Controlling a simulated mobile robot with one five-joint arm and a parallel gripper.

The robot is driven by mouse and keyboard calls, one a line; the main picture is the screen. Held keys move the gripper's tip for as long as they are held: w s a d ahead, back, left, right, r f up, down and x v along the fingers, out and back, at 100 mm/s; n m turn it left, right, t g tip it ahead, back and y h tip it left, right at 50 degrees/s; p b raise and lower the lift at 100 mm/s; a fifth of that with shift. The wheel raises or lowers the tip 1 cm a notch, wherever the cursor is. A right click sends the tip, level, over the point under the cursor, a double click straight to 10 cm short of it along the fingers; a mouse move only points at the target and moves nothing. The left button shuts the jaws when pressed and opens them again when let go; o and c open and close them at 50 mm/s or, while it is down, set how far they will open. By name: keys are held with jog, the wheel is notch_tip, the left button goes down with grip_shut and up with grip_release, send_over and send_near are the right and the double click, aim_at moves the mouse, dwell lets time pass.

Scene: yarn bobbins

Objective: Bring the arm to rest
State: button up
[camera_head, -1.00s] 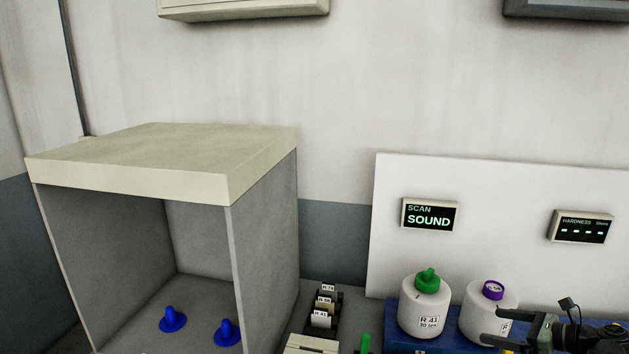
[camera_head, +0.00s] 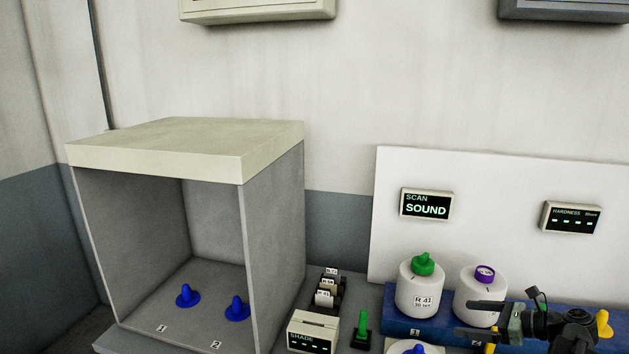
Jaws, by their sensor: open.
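My gripper (camera_head: 487,326) is at the lower right, its two dark fingers spread and pointing left. It is open with nothing visible between the fingers. The upper finger overlaps the lower part of a white bobbin with a purple top (camera_head: 480,296) in the picture; I cannot tell whether they touch. Part of my arm shows to the right of the gripper.
A white bobbin with a green top (camera_head: 419,292) stands on the blue rack (camera_head: 400,325). A grey booth (camera_head: 274,250) at left holds blue pegs (camera_head: 187,296). A shade box (camera_head: 313,333), a green peg (camera_head: 362,328) and another white bobbin (camera_head: 400,347) are in front.

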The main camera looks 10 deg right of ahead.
jog(key=w+a+f+n+g+y, duration=0.15)
jog(key=w+a, duration=0.25)
jog(key=a, duration=0.4)
jog(key=w+a+f+n+g+b, duration=0.1)
jog(key=w+a+n+g, duration=0.15)
jog(key=a, duration=0.45)
jog(key=w+a+f+n+g+y, duration=0.15)
jog(key=w+a, duration=0.25)
jog(key=a, duration=0.4)
jog(key=s+a+f+n+g+h+b, duration=0.1)
jog(key=a+f+n+g+h, duration=0.1)
jog(key=a+f+n, duration=0.45)
jog(key=s+a+f+n+g+h, duration=0.1)
jog(key=s+a+n+g+h, duration=0.15)
jog(key=a, duration=0.65)
jog(key=a+f+n+g+h+b, duration=0.1)
jog(key=a+f+n+h, duration=0.1)
jog(key=a+f+n, duration=0.45)
jog(key=shift+s+d+r+n+h, duration=0.15)
jog(key=shift+d+n+h, duration=0.65)
jog(key=shift+n, duration=0.45)
jog(key=shift+s+d+n+h, duration=0.2)
jog(key=shift+d+n+h, duration=0.65)
jog(key=shift+n, duration=0.45)
jog(key=shift+s+d+r+n+h, duration=0.15)
jog(key=shift+d+n+h, duration=0.45)
jog(key=shift+d+n, duration=0.5)
jog(key=shift+a+f, duration=0.1)
